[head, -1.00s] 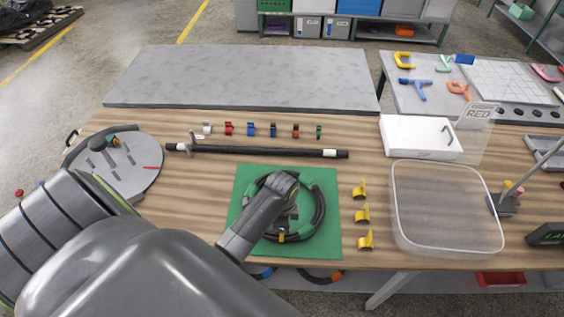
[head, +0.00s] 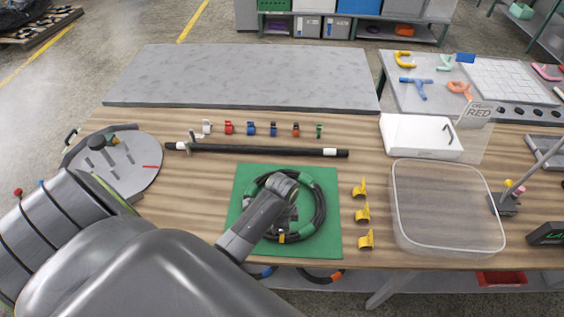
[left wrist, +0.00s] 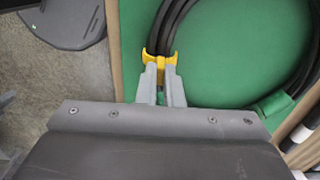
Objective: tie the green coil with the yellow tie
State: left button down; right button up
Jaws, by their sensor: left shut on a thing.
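The coil (head: 320,213), a black hose ring with green bands, lies on a green mat (head: 327,246). It also shows in the left wrist view (left wrist: 204,88). My left gripper (head: 283,228) reaches down over the coil's near side and hides part of it. In the left wrist view its fingers (left wrist: 163,78) are shut on a yellow tie (left wrist: 160,60). This tie sits at the hose strands, and a bit of it shows in the head view (head: 282,238). I cannot tell whether it closes around them. My right gripper is not in view.
Several yellow ties (head: 362,213) stand right of the mat. A clear bin (head: 447,248) is farther right, and a black bar (head: 255,150) lies behind the mat. A round grey fixture (head: 140,178) stands at the left. Bare wood lies left of the mat.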

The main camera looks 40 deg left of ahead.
pick_arm(q)
jog(key=shift+f, duration=0.5)
jog(key=c, duration=1.5)
grip_release()
jog(key=shift+r, duration=0.1)
